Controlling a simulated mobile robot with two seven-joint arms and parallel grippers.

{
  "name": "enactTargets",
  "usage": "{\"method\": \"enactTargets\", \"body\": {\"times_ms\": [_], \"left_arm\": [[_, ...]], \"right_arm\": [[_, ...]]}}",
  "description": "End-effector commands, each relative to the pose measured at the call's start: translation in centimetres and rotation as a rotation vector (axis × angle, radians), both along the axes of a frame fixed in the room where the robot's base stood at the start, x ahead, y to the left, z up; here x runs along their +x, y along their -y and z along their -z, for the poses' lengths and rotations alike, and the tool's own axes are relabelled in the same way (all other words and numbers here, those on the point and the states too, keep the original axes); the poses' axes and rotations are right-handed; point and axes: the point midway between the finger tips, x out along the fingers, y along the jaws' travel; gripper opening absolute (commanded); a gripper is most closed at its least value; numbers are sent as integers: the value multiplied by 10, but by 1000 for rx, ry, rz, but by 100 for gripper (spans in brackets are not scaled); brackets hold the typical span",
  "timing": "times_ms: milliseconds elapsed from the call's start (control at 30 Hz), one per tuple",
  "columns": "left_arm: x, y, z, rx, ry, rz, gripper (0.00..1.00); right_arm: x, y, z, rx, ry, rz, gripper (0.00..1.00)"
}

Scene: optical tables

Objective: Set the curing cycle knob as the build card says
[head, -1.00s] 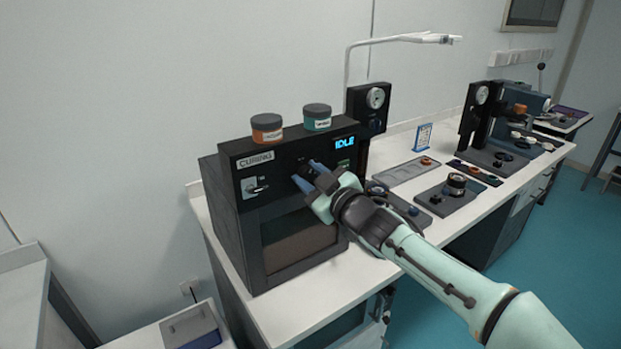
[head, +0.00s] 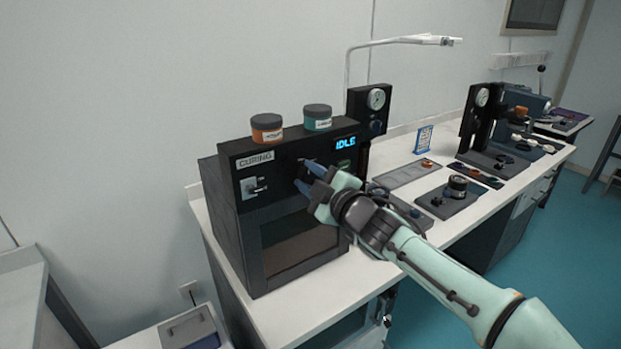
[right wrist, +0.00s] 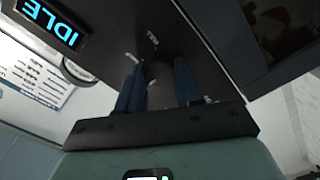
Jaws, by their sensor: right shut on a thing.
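The curing oven (head: 287,205) is a dark box marked CURING, and its blue display (head: 345,142) reads IDLE. My right gripper (head: 308,178) is at the oven's front panel, its two blue fingers shut on the dark curing cycle knob. In the right wrist view the knob (right wrist: 158,74) sits between the fingers (right wrist: 158,88), mostly in shadow; its pointer and setting cannot be made out. A small upright blue-edged card (head: 424,139) stands at the back of the table, too small to read. My left gripper is not in view.
An orange-banded jar (head: 267,128) and a teal-banded jar (head: 317,118) stand on the oven. A lever switch (head: 254,187) is left of the knob. Right of my arm, the white table (head: 400,152) holds trays, a dark stand (head: 455,196) and a press-like device (head: 482,120).

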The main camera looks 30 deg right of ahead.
Motion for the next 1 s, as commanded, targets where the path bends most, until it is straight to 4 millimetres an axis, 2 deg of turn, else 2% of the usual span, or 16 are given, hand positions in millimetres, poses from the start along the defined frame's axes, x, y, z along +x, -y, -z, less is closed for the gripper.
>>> {"method": "enactTargets", "body": {"times_ms": [267,300,367,400,767,867,1000], "left_arm": [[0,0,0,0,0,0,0],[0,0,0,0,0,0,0],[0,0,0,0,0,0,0],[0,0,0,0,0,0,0],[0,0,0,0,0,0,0],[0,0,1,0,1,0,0],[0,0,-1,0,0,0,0]], "right_arm": [[0,0,0,-5,0,-1,5],[0,0,0,-5,0,-1,39],[0,0,0,-5,0,-1,58],[0,0,0,-4,-1,-1,61],[-6,1,-1,-3,1,1,61],[-19,2,-1,-3,1,1,61],[-49,4,-2,-3,2,0,61]]}}
